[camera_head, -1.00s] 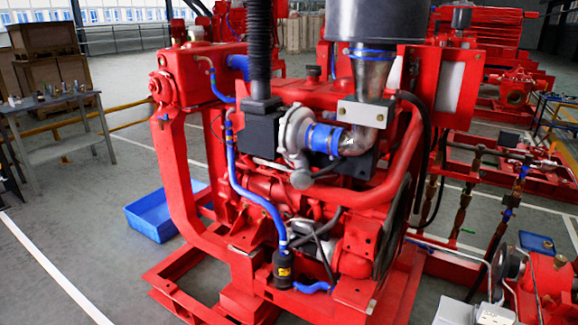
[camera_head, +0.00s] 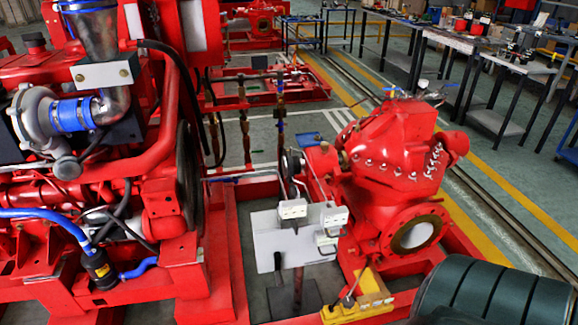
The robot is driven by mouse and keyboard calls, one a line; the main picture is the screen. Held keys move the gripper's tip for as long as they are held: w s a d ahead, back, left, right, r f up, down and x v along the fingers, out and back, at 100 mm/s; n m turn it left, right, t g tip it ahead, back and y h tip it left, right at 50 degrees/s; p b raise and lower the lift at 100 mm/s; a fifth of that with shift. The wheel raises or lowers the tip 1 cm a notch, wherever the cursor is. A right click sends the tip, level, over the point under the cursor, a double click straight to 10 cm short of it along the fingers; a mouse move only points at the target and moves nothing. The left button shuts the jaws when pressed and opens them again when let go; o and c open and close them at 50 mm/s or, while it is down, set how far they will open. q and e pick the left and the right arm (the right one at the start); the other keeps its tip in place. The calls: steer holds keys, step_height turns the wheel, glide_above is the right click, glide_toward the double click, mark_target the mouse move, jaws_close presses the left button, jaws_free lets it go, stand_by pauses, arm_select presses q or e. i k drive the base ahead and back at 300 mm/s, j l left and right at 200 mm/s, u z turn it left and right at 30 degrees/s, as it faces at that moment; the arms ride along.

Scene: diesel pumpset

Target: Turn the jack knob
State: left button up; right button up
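A yellow device (camera_head: 350,309), which looks like a jack or hand pump, sits low at the bottom centre, on or beside the red base frame. A thin rod rises from it, and a small dark part shows on its top. It is too small to tell which part is the knob. Neither of my grippers is in view.
A red pump (camera_head: 395,165) with a round flange stands right of centre. The red diesel engine (camera_head: 100,175) fills the left. A white box assembly (camera_head: 285,240) stands between them. A dark ribbed rounded body (camera_head: 495,295) fills the lower right corner. Work tables (camera_head: 450,40) line the back right.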

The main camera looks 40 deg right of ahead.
mark_target(348, 302)
steer(key=z, duration=0.4)
steer(key=l+z, duration=0.15)
steer(key=z, duration=0.25)
steer(key=l+z, duration=0.1)
steer(key=z, duration=0.25)
steer(key=l+z, duration=0.1)
steer(key=z, duration=0.3)
